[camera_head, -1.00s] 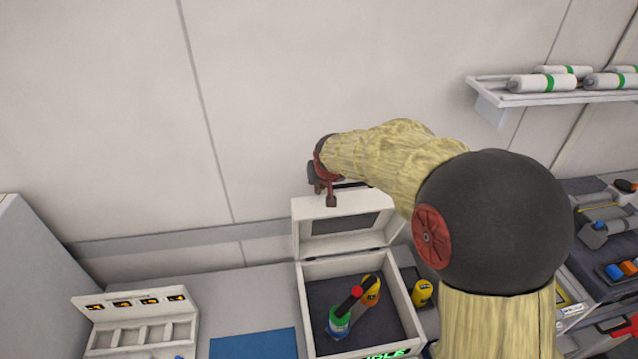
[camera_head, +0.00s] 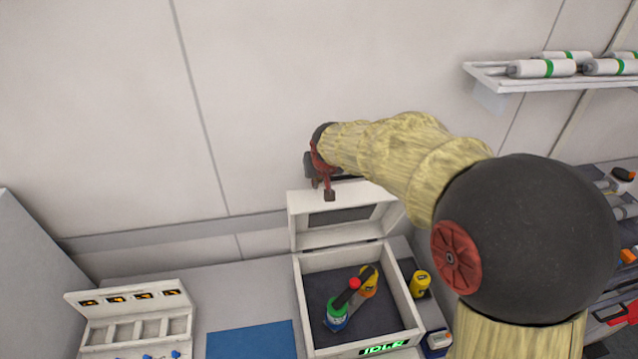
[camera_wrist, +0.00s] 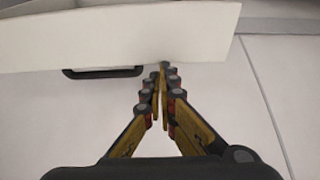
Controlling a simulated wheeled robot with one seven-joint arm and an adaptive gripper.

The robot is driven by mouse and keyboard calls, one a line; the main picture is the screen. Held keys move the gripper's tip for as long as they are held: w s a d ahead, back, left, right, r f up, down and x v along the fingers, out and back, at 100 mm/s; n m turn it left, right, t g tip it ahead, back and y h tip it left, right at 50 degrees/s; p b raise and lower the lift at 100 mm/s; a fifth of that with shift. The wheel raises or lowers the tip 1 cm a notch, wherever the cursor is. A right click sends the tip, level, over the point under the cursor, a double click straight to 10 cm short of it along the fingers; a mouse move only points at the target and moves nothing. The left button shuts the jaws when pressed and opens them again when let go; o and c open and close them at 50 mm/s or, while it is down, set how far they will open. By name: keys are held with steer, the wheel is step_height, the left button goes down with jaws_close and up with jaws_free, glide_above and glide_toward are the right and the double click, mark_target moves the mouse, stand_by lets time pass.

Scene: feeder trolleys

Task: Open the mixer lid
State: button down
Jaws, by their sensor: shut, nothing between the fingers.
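The mixer is a white open-topped box (camera_head: 304,312) with a dark inside, standing on the counter. Its white lid (camera_head: 297,212), with a dark window, is swung up and stands open at the back hinge. My gripper (camera_head: 328,192) is at the upper left edge of the lid, partly hidden by my wrist. In the wrist view my gripper's fingers (camera_wrist: 162,72) are shut with nothing between them. Their tips lie close to the edge of the white lid panel (camera_wrist: 120,38); contact cannot be told. A dark handle (camera_wrist: 100,72) shows beside that panel.
Inside the mixer are a green bottle with a red cap (camera_head: 336,315) and a yellow bottle (camera_head: 369,280). A yellow container (camera_head: 420,283) stands to its right. A blue mat (camera_head: 250,342) and a compartment rack (camera_head: 122,333) lie left. A wall shelf (camera_head: 500,82) holds white rolls.

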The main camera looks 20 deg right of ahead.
steer(key=shift+w+d+r, duration=0.15)
steer(key=shift+w+r, duration=0.2)
steer(key=shift+w, duration=0.4)
steer(key=shift+s+r, duration=0.1)
steer(key=shift+r, duration=0.25)
steer(key=s+f+b+v, duration=0.1)
steer(key=v, duration=0.8)
steer(key=shift+s+a, duration=0.25)
steer(key=shift+s, duration=0.15)
steer(key=shift+f, duration=0.15)
